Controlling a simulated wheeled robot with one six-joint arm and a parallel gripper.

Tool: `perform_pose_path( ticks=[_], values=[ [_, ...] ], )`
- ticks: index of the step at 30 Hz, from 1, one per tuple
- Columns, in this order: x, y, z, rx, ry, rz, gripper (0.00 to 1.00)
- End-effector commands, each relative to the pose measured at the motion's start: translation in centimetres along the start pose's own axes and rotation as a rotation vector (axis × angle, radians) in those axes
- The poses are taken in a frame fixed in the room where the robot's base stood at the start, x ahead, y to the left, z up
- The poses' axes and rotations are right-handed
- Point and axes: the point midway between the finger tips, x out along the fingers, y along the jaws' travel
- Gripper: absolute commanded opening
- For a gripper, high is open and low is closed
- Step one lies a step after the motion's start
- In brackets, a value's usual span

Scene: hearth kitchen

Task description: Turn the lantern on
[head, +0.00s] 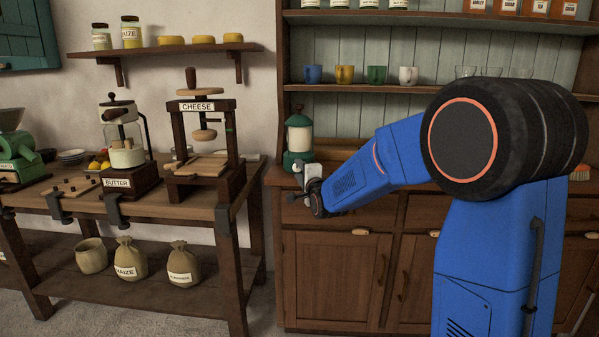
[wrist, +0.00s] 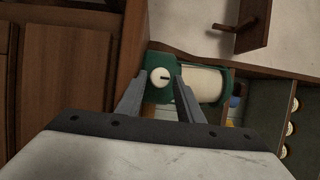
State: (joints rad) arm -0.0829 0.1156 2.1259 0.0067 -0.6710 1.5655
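The lantern (head: 299,136) stands upright on the cabinet counter, with a green base and cap and a pale globe. I see no glow from it. In the wrist view the lantern's pale globe (wrist: 202,84) lies sideways in the picture. A round white knob (wrist: 161,76) with a dark mark sits on its green base. My gripper (wrist: 159,82) is open, its two fingers on either side of the knob with gaps showing. In the head view my gripper (head: 301,172) is at the front of the lantern's base and partly hides it.
The wooden hutch counter (head: 345,172) holds the lantern. Coloured cups (head: 344,75) stand on the shelf above. To the left, a workbench (head: 150,200) carries a cheese press (head: 203,145) and a butter churn (head: 126,150). Cabinet doors (head: 335,275) are below the counter.

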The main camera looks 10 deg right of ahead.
Motion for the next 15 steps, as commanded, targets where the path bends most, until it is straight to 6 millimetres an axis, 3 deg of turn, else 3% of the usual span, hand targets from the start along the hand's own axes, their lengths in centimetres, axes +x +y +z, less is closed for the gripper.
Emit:
perform_pose_path(
  ticks=[12,15],
  values=[
    [0.73,0.01,0.0,0.0,0.0,0.0,0.34],
    [0.72,0.02,0.0,0.0,0.0,0.0,0.1]
  ],
)
